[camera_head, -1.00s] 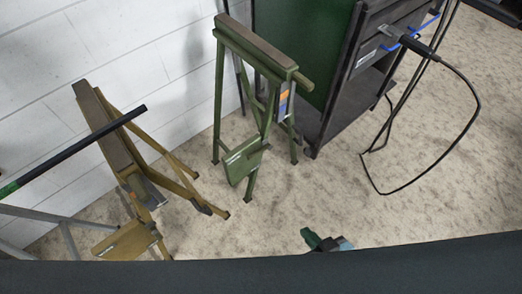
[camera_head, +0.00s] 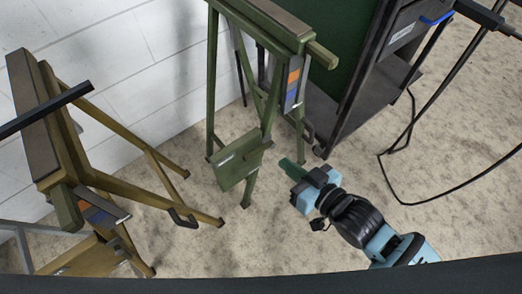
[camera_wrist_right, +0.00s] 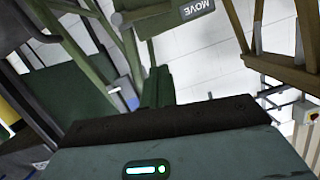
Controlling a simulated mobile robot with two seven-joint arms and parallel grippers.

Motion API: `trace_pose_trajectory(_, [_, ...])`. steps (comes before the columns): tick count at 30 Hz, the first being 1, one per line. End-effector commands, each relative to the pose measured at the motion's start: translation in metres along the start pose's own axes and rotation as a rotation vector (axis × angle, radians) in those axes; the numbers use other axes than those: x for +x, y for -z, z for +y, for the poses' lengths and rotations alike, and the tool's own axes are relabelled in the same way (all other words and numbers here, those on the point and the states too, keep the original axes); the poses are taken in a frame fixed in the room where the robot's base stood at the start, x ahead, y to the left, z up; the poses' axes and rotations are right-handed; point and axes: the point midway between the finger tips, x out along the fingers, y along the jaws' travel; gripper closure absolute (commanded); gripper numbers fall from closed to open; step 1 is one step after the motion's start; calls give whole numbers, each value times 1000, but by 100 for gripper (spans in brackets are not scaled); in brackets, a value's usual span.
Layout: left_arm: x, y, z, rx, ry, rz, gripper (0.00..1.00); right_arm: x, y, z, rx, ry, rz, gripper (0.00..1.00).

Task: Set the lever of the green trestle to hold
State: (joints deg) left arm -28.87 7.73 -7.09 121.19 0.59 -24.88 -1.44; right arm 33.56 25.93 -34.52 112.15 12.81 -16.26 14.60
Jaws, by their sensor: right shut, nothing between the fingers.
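The green trestle (camera_head: 265,17) stands upright by the white wall in the head view. In the right wrist view, a green plate marked MOVE (camera_wrist_right: 160,12) is at the top. My right gripper (camera_head: 290,168) is shut and empty, just right of the trestle's lower legs; its fingers (camera_wrist_right: 157,87) show in the wrist view. My left gripper is out of view.
A yellow-brown trestle (camera_head: 75,135) with a similar panel stands at left. A dark cabinet (camera_head: 345,85) stands close behind the green trestle's right end. A black cable (camera_head: 440,202) loops over the carpet at right. Bare floor (camera_head: 230,245) lies in front.

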Motion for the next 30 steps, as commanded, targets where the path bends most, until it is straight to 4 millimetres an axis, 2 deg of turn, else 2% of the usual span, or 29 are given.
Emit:
trace_pose_trajectory(11, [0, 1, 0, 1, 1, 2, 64, 1, 1, 0, -2, 3, 3, 100])
trace_pose_trajectory(16, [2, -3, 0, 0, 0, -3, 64, 10, 0, 0, -2, 2, 3, 100])
trace_pose_trajectory(20, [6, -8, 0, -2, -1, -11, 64, 29, 0, 0, -1, 3, 5, 100])
trace_pose_trajectory(30, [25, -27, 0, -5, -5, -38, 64, 93, -2, 0, 0, 3, 3, 100])
